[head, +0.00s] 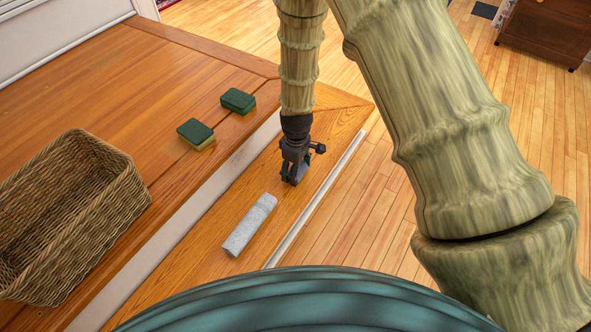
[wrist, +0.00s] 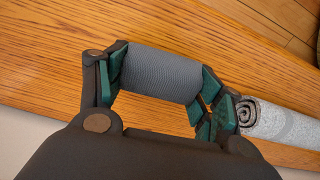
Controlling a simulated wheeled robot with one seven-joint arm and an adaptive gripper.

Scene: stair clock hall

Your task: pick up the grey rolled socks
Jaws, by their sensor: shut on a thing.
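The grey rolled socks (wrist: 162,76) show in the wrist view as a dark grey, finely ribbed roll lying between my gripper's green-padded fingers. My gripper (head: 292,180) is shut on them, with one finger at each end of the roll. In the head view it points down at the lower wooden step, and only a small grey-blue part of the socks (head: 301,174) shows beside the fingers. I cannot tell whether the socks still touch the wood.
A pale grey speckled roll (head: 249,224) lies on the same step close to my gripper; its spiral end shows in the wrist view (wrist: 246,113). A wicker basket (head: 118,207) and two green-topped sponges (head: 196,133) (head: 238,101) stand on the higher step. A white strip (head: 318,198) edges the lower step.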

